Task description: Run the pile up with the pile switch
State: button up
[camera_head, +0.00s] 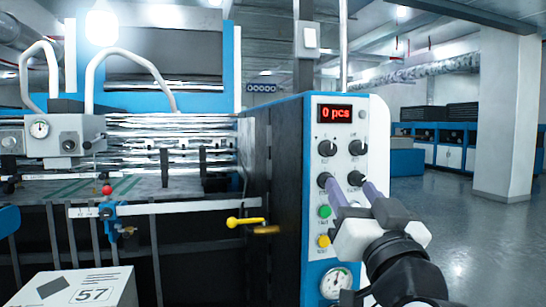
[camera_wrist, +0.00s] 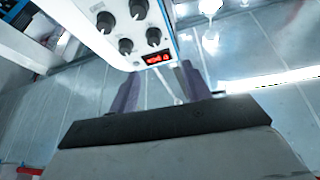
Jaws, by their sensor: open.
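The control panel (camera_head: 340,195) is a white face on a blue cabinet, with a red display (camera_head: 335,113) reading "0 pcs". Below it are four black knobs in two rows: upper left (camera_head: 327,146), upper right (camera_head: 358,147), lower left (camera_head: 325,179) and lower right (camera_head: 355,178). A green button (camera_head: 324,212) and a yellow button (camera_head: 323,241) sit underneath. Labels are too small to show which is the pile switch. My gripper (camera_head: 347,187) is open and empty, its purple fingers by the lower knobs; contact is unclear. In the wrist view, my gripper (camera_wrist: 160,80) shows below the inverted panel (camera_wrist: 92,38).
A pressure gauge (camera_head: 336,283) is low on the panel. A yellow-handled lever (camera_head: 245,222) sticks out left of the cabinet. A white box marked 57 (camera_head: 75,290) stands at the lower left. Open floor (camera_head: 470,235) lies to the right, with a pillar (camera_head: 507,115) beyond.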

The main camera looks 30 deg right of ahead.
jog(key=p, duration=0.5)
send_near(331, 152)
jog(key=x, duration=0.7)
jog(key=shift+r, duration=0.2)
jog(key=shift+w+d+r, duration=0.15)
jog(key=shift+w+d, duration=0.05)
jog(key=shift+w, duration=0.5)
jog(key=c, duration=1)
